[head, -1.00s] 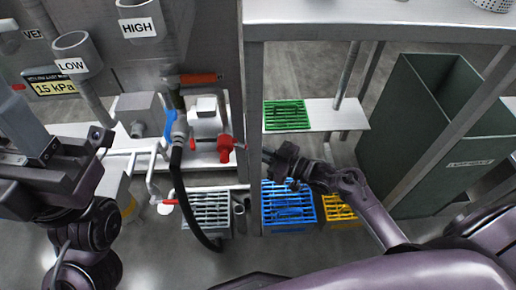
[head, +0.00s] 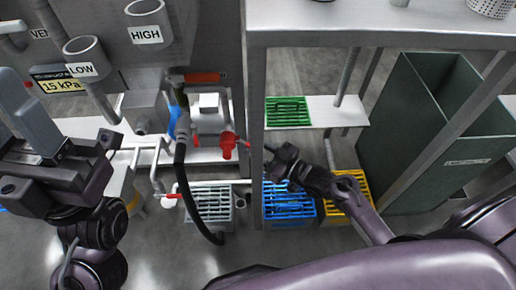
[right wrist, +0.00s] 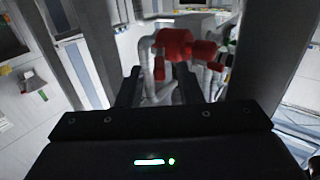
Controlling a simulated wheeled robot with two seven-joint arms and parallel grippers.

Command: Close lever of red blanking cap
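The red blanking cap (head: 228,145) sits on the pipework left of the grey upright post. A short red piece sticks out from its right side towards the post. In the right wrist view the red cap (right wrist: 172,44) lies ahead, just beyond my fingertips, with small red arms hanging at its sides; I cannot tell the lever's exact position. My right gripper (right wrist: 158,84) has its fingers apart with nothing held. In the head view my right gripper (head: 272,160) is right of the post, apart from the cap. My left gripper (head: 28,115) is at the far left, away from the cap; its opening is unclear.
The grey post (head: 252,140) stands close between cap and right gripper. A black hose (head: 187,195) hangs left of the cap, below an orange-red handle (head: 200,77). Blue (head: 288,212), yellow (head: 345,205) and green (head: 287,112) crates and a dark bin (head: 395,145) are right.

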